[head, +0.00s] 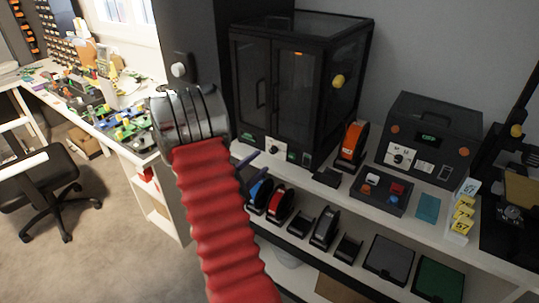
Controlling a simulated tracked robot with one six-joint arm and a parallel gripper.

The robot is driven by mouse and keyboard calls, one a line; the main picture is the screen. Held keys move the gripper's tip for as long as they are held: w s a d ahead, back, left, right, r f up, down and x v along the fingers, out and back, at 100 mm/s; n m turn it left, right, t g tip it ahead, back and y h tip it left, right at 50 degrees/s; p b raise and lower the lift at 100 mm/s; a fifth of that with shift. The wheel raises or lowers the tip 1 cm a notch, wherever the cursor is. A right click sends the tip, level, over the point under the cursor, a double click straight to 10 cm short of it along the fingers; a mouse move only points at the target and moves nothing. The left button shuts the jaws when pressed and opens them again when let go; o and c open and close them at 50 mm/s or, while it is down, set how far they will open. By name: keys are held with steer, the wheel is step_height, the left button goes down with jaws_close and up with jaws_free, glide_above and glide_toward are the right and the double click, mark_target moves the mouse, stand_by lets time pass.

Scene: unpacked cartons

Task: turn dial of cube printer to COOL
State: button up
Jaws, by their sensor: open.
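The cube printer looks to be the large black cabinet (275,90) with clear, dark panels, standing on the white bench. A pale plate with a small dark dial (277,148) is low on its front. The dial's marks are too small to read, so I cannot tell its setting. A small green display (250,137) is left of the dial. My red-sleeved arm rises in front, to the left of the dial. I cannot make out my gripper; the arm may hide it. A thin dark piece beside the sleeve, below the printer, is unclear.
Right of the printer are an orange spool (351,146), a tray of small parts (382,190) and a smaller black box (430,135) with its own dial. Spools and bins fill the lower shelf. A chair (45,180) stands left; the floor between is clear.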

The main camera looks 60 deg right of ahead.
mark_target(272, 152)
steer(key=d, duration=0.2)
steer(key=s+d, duration=0.1)
steer(key=d, duration=0.4)
steer(key=shift+s+d, duration=0.15)
steer(key=shift+d, duration=0.2)
